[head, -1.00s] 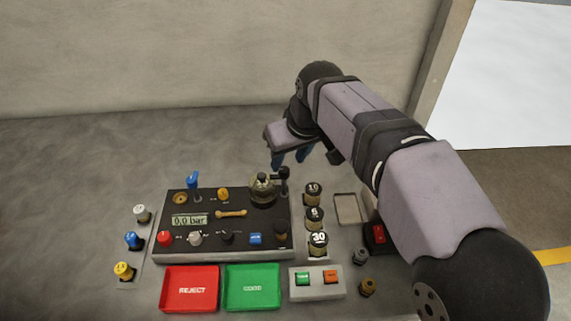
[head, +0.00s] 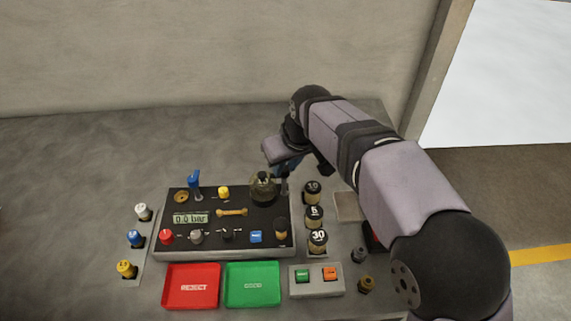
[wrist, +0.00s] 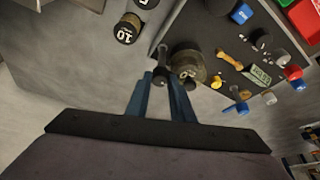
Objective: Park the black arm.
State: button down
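The black arm (head: 283,188) stands at the back right corner of the dark test panel (head: 208,211), beside the round brass-and-glass vessel (head: 263,186). My gripper (head: 284,173) is just above it, pointing down, and hides its top in the head view. In the wrist view the black arm (wrist: 162,60) shows between and just beyond the two blue fingertips of my gripper (wrist: 161,76). The fingers are apart on either side of it; contact is not clear. The vessel (wrist: 188,62) lies just right of the fingers there.
Blue (head: 194,180) and yellow (head: 223,192) handles rise from the panel. Red (head: 191,286) and green (head: 253,284) trays lie in front.

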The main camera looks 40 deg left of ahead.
jog(key=shift+s+r+m, duration=0.1)
jog(key=shift+m, duration=0.4)
jog(key=m+t+p, duration=0.1)
jog(key=m, duration=0.2)
jog(key=shift+s+a+m+t+h+p, duration=0.1)
jog(key=shift+a+m+t+h+p, duration=0.05)
jog(key=shift+m+t+h+p, duration=0.2)
jog(key=m+h+p, duration=0.1)
jog(key=m, duration=0.1)
jog(key=m+t+h+p, duration=0.1)
jog(key=m, duration=0.2)
jog(key=shift+a+r+m, duration=0.1)
jog(key=shift+a+m, duration=0.1)
jog(key=shift+m, duration=0.05)
jog(key=m+h+p, duration=0.1)
jog(key=m+p, duration=0.1)
jog(key=m+h+p, duration=0.1)
jog(key=m+p, duration=0.2)
jog(key=shift+a+r, duration=0.15)
jog(key=m+p, duration=0.1)
jog(key=m+h+p, duration=0.1)
jog(key=p, duration=0.1)
jog(key=shift+f+m, duration=0.2)
jog(key=shift+m, duration=0.1)
jog(key=shift+f+m+p, duration=0.1)
jog(key=shift+m+p, duration=0.2)
jog(key=shift+p, duration=0.15)
jog(key=c, duration=1.6)
grip_release()
jog(key=shift+o, duration=0.2)
